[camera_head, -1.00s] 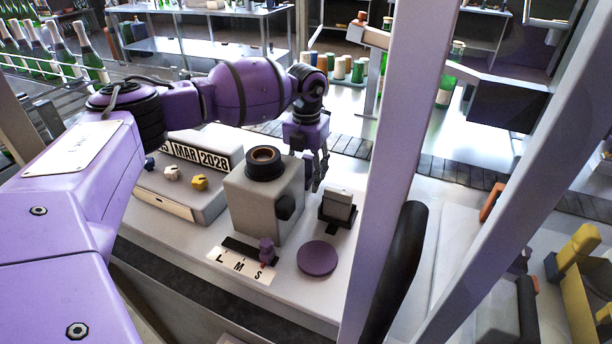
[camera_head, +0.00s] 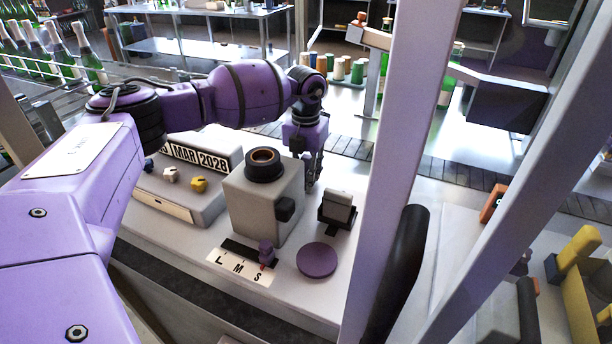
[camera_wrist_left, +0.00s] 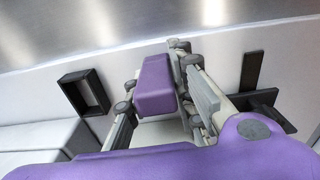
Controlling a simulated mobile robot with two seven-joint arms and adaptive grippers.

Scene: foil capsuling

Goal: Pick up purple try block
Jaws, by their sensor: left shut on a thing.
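The purple try block (camera_wrist_left: 155,86) is a small purple box between the fingers of my left gripper (camera_wrist_left: 158,95) in the left wrist view. The gripper is shut on it, with grey finger pads at either side. In the head view my left gripper (camera_head: 311,168) points down just behind and right of the grey box with the round black-rimmed opening. The block cannot be made out there. My right gripper is not seen.
The grey box (camera_head: 262,205) stands close to my left gripper. A date unit (camera_head: 180,190) is at left. A frame post (camera_head: 405,130) rises at right.

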